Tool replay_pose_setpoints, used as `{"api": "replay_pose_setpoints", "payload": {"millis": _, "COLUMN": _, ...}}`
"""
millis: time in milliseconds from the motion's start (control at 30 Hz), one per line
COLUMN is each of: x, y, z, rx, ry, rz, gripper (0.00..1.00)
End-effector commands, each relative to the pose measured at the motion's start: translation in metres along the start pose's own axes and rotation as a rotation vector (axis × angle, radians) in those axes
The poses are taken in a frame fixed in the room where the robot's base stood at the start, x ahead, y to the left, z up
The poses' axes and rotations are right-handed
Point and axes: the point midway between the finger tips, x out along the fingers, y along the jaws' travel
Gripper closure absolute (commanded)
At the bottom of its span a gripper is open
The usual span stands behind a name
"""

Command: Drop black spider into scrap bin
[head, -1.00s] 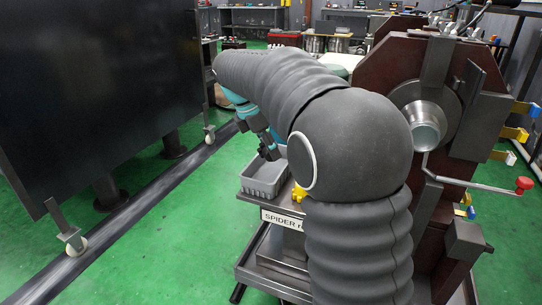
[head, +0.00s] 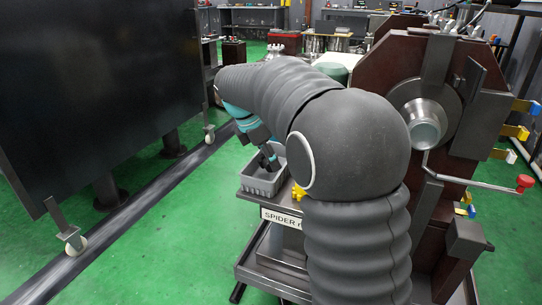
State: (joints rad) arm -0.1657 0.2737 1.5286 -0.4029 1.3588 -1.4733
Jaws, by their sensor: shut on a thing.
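My gripper (head: 269,158) is at the far end of my dark, ribbed arm, pointing down over the grey bin (head: 262,187). The grey bin is an open-topped box at the left end of a cart marked "SPIDER". The gripper is shut on a dark thing, which I take to be the black spider; its outline cannot be told apart from the dark fingers. The fingertips look to be at or just inside the bin's opening. My arm hides part of the cart to the right of the bin.
A yellow piece (head: 298,191) sits on the cart just right of the bin. A dark red fixture (head: 395,62) with a metal bore and a red-knobbed crank (head: 524,182) stands at right. A big black panel (head: 95,90) stands at left. Green floor lies between.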

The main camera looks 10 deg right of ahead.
Motion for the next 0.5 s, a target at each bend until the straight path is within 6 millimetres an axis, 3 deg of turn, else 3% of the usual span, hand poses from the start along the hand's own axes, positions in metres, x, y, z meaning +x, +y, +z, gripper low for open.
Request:
{"api": "replay_pose_setpoints", "payload": {"millis": 33, "x": -0.0003, "y": 0.0001, "z": 0.0, "rx": 0.0, "ry": 0.0, "rz": 0.0, "gripper": 0.46}}
{"api": "replay_pose_setpoints", "payload": {"millis": 100, "x": -0.0003, "y": 0.0001, "z": 0.0001, "rx": 0.0, "ry": 0.0, "rz": 0.001, "gripper": 0.28}}
{"api": "replay_pose_setpoints", "payload": {"millis": 500, "x": -0.0021, "y": -0.0001, "z": 0.0022, "rx": 0.002, "ry": -0.001, "rz": 0.0, "gripper": 0.28}}
